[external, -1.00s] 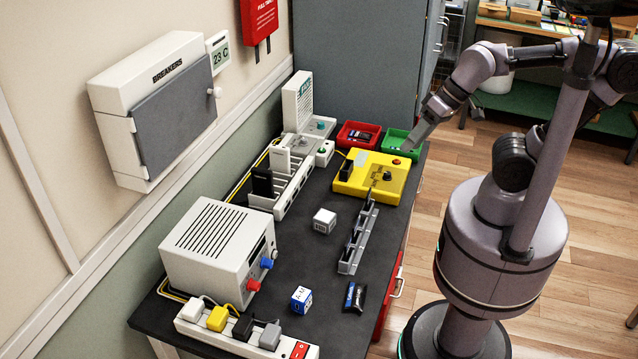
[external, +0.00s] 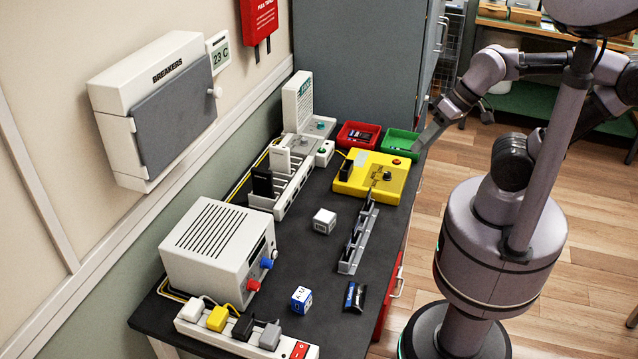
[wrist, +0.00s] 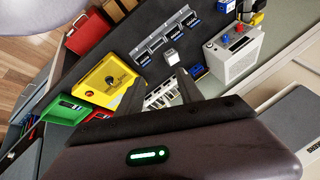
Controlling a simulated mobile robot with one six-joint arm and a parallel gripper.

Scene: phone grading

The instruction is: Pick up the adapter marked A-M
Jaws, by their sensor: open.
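Two small cube adapters stand on the dark bench: a white one (external: 324,221) near the middle and a blue-and-white one (external: 301,299) near the front. The blue one carries letters starting with A; the rest is unclear. The white one's marking is too small to read. The wrist view shows the white adapter (wrist: 171,56) and the blue one (wrist: 197,72). My gripper (external: 421,142) is beside the green bin at the bench's far right, well away from both cubes. In the wrist view my gripper (wrist: 160,95) has its fingers apart, with nothing held.
A grey slotted rack (external: 357,238) stands right of the white adapter. A yellow box (external: 371,178), red bin (external: 358,135) and green bin (external: 400,144) are at the back. A power supply (external: 218,250) and plug strip (external: 240,341) stand left and in front.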

